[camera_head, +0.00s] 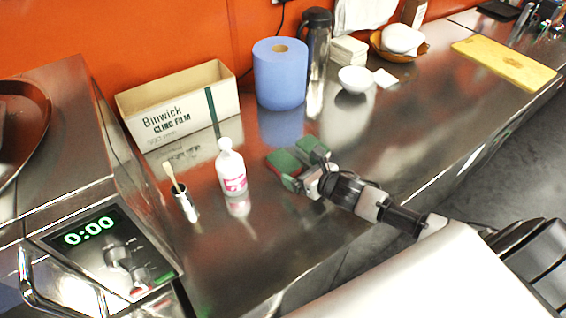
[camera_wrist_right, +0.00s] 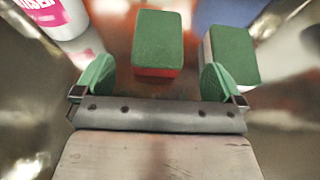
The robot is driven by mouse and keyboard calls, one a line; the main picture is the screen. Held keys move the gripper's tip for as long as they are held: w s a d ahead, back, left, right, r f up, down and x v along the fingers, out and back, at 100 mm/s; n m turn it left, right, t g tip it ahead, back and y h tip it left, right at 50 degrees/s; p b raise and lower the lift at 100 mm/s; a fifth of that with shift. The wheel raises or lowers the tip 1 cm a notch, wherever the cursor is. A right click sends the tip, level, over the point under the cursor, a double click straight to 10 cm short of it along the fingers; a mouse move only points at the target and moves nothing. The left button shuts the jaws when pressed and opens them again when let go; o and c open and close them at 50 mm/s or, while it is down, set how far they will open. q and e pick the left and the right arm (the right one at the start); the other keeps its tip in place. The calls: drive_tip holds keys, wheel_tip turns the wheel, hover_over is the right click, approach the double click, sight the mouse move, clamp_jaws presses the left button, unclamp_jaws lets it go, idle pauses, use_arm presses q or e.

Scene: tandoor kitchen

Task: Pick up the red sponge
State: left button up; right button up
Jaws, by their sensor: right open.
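The red sponge (camera_head: 284,163) has a green top and a red body and lies on the steel counter. In the right wrist view the red sponge (camera_wrist_right: 157,42) is straight ahead, roughly centred between the fingers. My right gripper (camera_head: 309,177) is open, low over the counter at the sponge's near side. In the wrist view its two green-padded fingers (camera_wrist_right: 158,80) stand wide apart, with nothing held. I cannot tell if the fingertips reach past the sponge's near face. My left gripper is not in view.
A second sponge, green-topped with a white body (camera_wrist_right: 230,55), lies close to the right finger; its green top (camera_head: 312,147) shows in the head view. A white bottle (camera_head: 231,168) stands to the left. A blue roll (camera_head: 280,75) and cling film box (camera_head: 180,104) stand behind.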

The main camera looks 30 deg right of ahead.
sight(290, 167)
drive_tip(key=p+x, duration=0.1)
drive_tip(key=x, duration=0.3)
drive_tip(key=shift+a+f, duration=0.1)
drive_tip(key=shift+f, duration=0.05)
drive_tip(key=shift+w+a+f, duration=0.15)
drive_tip(key=shift+w+f, duration=0.15)
drive_tip(key=shift+w, duration=0.2)
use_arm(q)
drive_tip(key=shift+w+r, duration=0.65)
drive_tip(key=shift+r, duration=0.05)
use_arm(e)
drive_tip(key=c, duration=1)
